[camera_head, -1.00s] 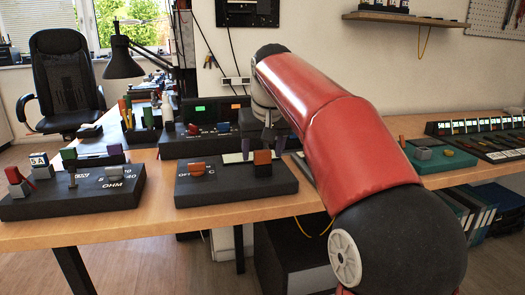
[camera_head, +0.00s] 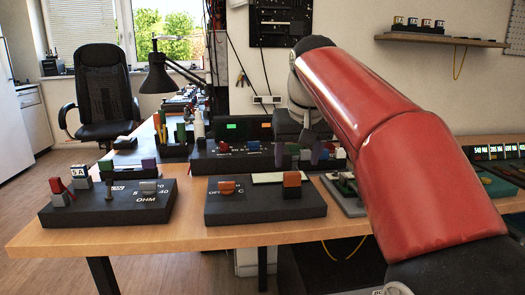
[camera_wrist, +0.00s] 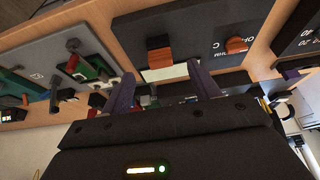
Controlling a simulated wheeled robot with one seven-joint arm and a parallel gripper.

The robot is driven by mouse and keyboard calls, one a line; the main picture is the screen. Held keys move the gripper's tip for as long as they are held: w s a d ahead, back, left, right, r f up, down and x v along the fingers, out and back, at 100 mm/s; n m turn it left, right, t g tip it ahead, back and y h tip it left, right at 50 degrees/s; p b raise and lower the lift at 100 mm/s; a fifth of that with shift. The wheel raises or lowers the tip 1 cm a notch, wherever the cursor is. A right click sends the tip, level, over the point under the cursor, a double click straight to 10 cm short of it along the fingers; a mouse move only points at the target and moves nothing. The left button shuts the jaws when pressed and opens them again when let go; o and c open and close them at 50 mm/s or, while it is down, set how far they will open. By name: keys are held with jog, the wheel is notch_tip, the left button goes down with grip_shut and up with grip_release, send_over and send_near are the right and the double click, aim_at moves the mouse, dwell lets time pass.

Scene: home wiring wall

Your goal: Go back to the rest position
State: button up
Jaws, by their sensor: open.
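My gripper (camera_wrist: 165,88) shows in the wrist view with its two purple fingers spread apart and nothing between them. In the head view my gripper (camera_head: 293,152) is partly hidden by my own wrist, above the back part of the bench. The black block with the OFF and C markings (camera_head: 240,213) lies in front of it, with an orange knob (camera_head: 226,187), an orange-brown block (camera_head: 292,179) and a pale strip on top. The fingers look clear of these parts.
A black lamp (camera_head: 160,75) stands behind. A wall shelf (camera_head: 440,39) hangs at upper right. The front bench strip is clear.

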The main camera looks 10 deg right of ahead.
jog(key=s+f+t, duration=0.1)
jog(key=s+f, duration=2.1)
jog(key=s, duration=0.2)
jog(key=shift+s+d+f, duration=0.15)
jog(key=shift+f, duration=0.15)
